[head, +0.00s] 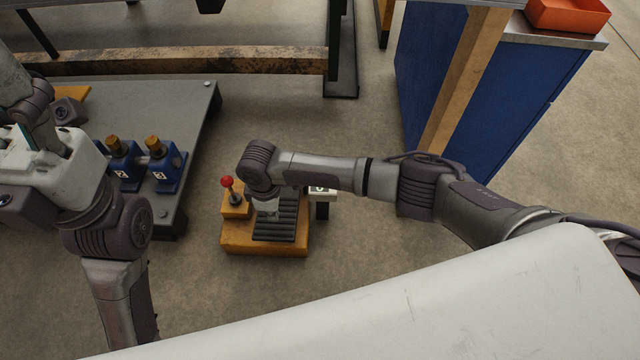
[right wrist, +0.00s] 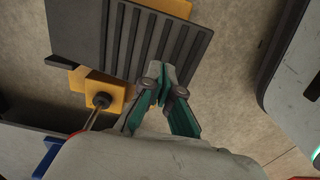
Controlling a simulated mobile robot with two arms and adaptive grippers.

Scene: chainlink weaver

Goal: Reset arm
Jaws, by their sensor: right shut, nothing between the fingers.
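My right gripper (head: 268,208) hangs below its wrist, over the black ribbed pad (head: 276,228) of an orange base (head: 262,246). In the right wrist view my right gripper (right wrist: 164,92) is shut and empty, its green fingers together in front of the ribbed pad (right wrist: 150,45). A lever with a red knob (head: 227,182) stands on an orange block left of the gripper. In the right wrist view the lever's rod (right wrist: 95,115) rises from that block, apart from the fingers. My left arm is at the left; I cannot make out its fingers.
A grey low table (head: 190,110) at the left bears two blue numbered fixtures (head: 165,172). A small pale block (head: 322,198) stands right of the base, behind my arm. A blue cabinet (head: 510,110) with an orange bin (head: 568,14) is at the back right.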

